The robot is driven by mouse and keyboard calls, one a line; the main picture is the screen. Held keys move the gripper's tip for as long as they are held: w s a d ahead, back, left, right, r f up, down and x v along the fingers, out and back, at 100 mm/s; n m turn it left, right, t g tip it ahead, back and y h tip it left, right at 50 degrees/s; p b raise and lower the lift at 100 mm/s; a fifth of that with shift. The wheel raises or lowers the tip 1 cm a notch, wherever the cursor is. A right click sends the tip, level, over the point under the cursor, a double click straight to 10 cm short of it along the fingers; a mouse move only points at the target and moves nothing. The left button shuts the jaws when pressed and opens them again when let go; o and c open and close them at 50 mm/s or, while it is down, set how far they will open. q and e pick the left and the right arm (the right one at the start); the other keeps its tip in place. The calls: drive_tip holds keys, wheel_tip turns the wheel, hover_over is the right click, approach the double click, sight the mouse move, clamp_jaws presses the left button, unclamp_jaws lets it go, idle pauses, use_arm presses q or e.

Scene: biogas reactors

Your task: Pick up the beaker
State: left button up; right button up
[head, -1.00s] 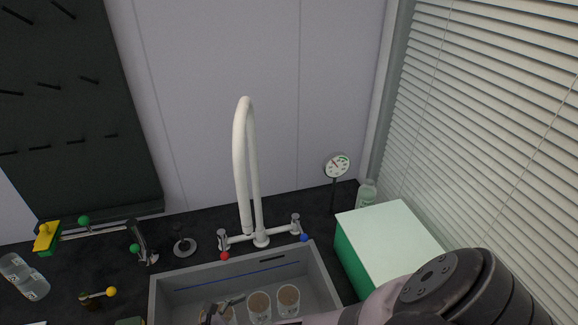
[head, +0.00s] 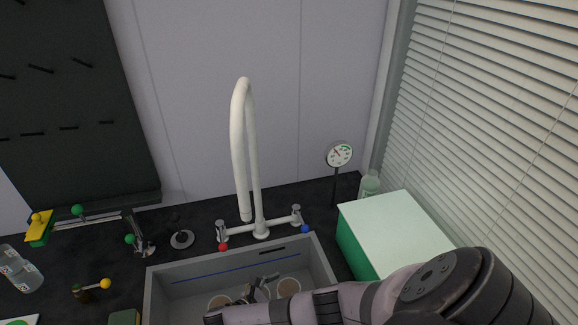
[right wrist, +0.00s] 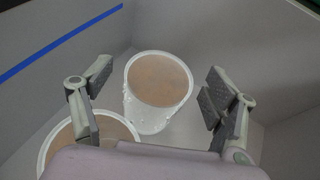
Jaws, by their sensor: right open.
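Several beakers with brown contents stand in the grey sink (head: 325,268). In the head view, one beaker (head: 288,287) is at the right, one (head: 220,301) at the left, and another is partly hidden behind my right gripper (head: 256,286). In the right wrist view, a white-rimmed beaker (right wrist: 158,92) stands upright ahead, between the spread fingers of my right gripper (right wrist: 148,92). The fingers look apart from it, with nothing held. A second beaker (right wrist: 88,135) is at lower left, partly covered by the left finger and gripper body. My left gripper is out of view.
A white tap (head: 240,160) rises behind the sink, with red and blue handle knobs. A green box with a pale top (head: 395,235) stands right of the sink, near a bottle (head: 369,186) and gauge (head: 339,155). Sink walls surround the beakers closely.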

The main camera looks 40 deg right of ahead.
drive_tip(key=shift+a, duration=0.1)
drive_tip(key=c, duration=1.3)
drive_tip(key=shift+r, duration=0.1)
